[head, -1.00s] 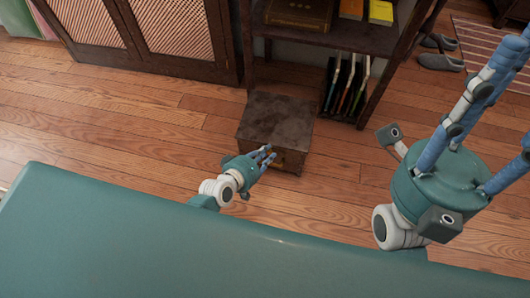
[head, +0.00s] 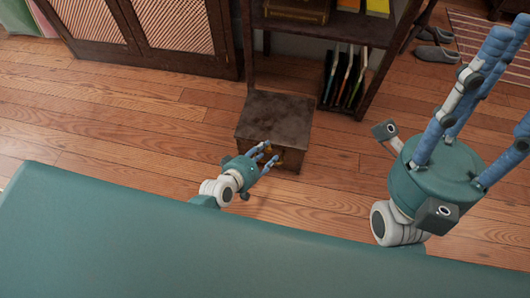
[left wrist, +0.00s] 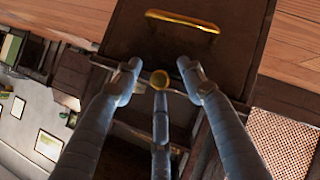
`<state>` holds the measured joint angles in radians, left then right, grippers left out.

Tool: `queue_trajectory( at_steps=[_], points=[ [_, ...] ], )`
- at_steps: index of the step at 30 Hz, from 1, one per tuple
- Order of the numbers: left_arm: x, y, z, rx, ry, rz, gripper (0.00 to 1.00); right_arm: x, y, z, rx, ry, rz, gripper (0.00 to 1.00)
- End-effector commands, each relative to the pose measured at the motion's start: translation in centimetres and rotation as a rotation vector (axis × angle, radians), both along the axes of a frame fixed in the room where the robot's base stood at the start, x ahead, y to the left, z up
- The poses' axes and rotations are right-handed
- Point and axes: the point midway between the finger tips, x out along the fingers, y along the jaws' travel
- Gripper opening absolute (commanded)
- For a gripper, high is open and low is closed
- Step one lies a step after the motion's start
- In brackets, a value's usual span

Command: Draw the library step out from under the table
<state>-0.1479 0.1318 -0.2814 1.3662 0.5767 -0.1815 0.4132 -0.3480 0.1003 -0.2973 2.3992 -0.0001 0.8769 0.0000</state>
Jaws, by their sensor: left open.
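The library step (head: 275,118) is a dark brown box on the floor, close against the front of a dark shelf unit. My left gripper (head: 268,153) is at the step's near face, its fingers spread and empty. In the left wrist view the step's dark face (left wrist: 215,60) carries a brass bar handle (left wrist: 182,20), beyond my fingertips. A round brass knob (left wrist: 160,80) shows at the middle fingertip; I cannot tell whether they touch. My right gripper (head: 480,100) is raised at the right, fingers apart and empty, far from the step.
The dark shelf unit (head: 315,28) holds upright books (head: 343,75) behind the step. A lattice-door cabinet (head: 140,35) stands at the back left. Slippers (head: 436,58) lie by a striped rug (head: 480,35). The wooden floor left of the step is clear.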

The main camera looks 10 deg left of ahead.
Motion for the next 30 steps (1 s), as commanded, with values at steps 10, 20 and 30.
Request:
queue_trajectory(
  at_steps=[10,20,30],
  points=[
    [-0.9,0.4,0.8,-0.002,-0.004,0.002,0.4,-0.1,0.0,0.1,0.002,-0.002,0.001,0.4],
    [-6.5,2.5,4.2,0.001,-0.003,0.001,0.4,-0.1,0.0,0.0,0.002,0.002,0.001,0.4],
    [-9.5,3.6,6.2,-0.001,-0.003,0.0,0.4,-0.1,0.0,0.0,0.002,0.002,0.001,0.4]
  ],
)
